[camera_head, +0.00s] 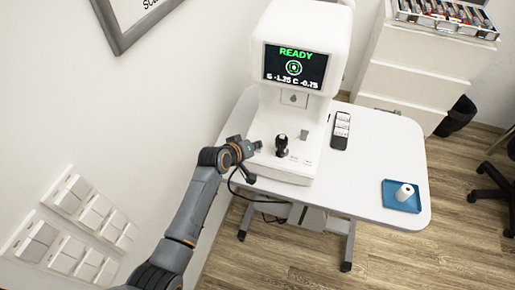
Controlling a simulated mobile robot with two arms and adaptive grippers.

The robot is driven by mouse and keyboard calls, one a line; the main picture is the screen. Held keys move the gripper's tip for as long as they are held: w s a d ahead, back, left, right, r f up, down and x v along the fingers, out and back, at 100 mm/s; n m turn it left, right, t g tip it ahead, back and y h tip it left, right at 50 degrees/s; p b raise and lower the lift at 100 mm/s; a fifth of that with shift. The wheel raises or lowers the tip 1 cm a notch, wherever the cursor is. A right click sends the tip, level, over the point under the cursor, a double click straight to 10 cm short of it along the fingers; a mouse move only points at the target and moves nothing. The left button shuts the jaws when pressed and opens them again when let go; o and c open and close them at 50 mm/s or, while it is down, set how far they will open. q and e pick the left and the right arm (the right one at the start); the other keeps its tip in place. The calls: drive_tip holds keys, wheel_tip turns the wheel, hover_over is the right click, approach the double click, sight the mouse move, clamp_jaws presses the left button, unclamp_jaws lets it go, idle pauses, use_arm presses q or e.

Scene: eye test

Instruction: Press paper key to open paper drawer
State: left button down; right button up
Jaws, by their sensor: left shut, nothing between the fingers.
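A white eye-test machine (302,110) stands on a white table (375,190). Its screen (295,65) reads READY with numbers below. A black joystick (281,147) stands upright on its base, with small marks or keys (300,159) to its right. They are too small to read, so I cannot tell which one is the paper key. No open drawer shows on the machine. My left gripper (255,147) is shut and empty at the left side of the base, left of the joystick. I cannot tell whether it touches the machine. My right gripper is not in view.
A remote-like device (341,131) lies right of the machine. A blue tray (390,200) holding a white roll (404,192) is at the table's right end. A white drawer cabinet (415,65) stands behind. The table between machine and tray is clear.

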use_arm(q)
drive_tip(key=shift+f, duration=0.35)
idle(0.5)
drive_tip(key=shift+r, duration=0.1)
drive_tip(key=shift+s+r+p, duration=0.1)
drive_tip(key=shift+r+p, duration=0.55)
drive_tip(key=shift+p, duration=0.1)
drive_tip(key=r+p, duration=0.1)
drive_tip(key=p, duration=0.1)
drive_tip(key=r+p, duration=0.1)
drive_tip(key=r, duration=0.1)
drive_tip(key=r+p, duration=0.2)
drive_tip(key=shift+s+a+r+p, duration=0.1)
drive_tip(key=shift+s+a+p, duration=0.05)
drive_tip(key=shift+s+p, duration=0.2)
idle(0.7)
